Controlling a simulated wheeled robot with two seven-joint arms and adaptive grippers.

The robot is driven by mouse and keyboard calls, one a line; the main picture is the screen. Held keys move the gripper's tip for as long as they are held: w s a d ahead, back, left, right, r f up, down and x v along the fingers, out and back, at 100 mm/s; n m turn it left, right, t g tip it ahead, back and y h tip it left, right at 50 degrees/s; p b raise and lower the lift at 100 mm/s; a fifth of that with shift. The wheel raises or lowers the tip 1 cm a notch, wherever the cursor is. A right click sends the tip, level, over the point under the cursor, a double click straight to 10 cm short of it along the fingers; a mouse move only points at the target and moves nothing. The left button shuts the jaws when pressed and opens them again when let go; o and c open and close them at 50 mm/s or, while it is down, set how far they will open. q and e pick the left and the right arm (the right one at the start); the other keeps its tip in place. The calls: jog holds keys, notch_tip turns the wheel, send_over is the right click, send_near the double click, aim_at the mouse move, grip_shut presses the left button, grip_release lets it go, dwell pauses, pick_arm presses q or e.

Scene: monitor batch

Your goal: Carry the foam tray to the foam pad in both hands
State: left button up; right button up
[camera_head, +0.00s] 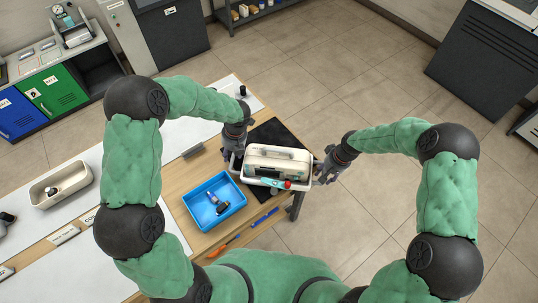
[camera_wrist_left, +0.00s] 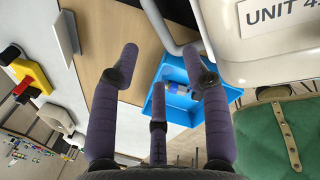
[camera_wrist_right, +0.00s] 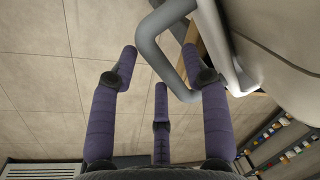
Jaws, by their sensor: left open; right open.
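The pale tray (camera_head: 255,181) is at the right end of the table, with a white monitor (camera_head: 280,158) in it. A dark flat pad (camera_head: 274,132) shows behind and partly under it; I cannot tell whether they touch. My left gripper (camera_head: 238,152) is open at the tray's left end. In the left wrist view, a grey handle (camera_wrist_left: 160,25) is just beyond its fingers. My right gripper (camera_head: 326,170) is open at the tray's right end. In the right wrist view, another grey handle (camera_wrist_right: 165,50) is near its fingertips. Neither hand visibly grips a handle.
A blue bin (camera_head: 214,200) with small items stands left of the tray. An orange tool (camera_head: 222,246) and a blue pen (camera_head: 265,216) lie near the table's front edge. Another pale tray (camera_head: 62,190) is at far left. Open floor lies to the right.

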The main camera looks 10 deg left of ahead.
pick_arm(q)
jog(key=r, duration=0.3)
jog(key=shift+d+r, duration=0.35)
jog(key=shift+r, duration=0.05)
pick_arm(e)
notch_tip(320, 180, up, 12)
jog(key=d, duration=0.2)
jog(key=shift+d, duration=0.15)
pick_arm(q)
jog(key=shift+s, duration=0.1)
pick_arm(e)
jog(key=shift+f, duration=0.2)
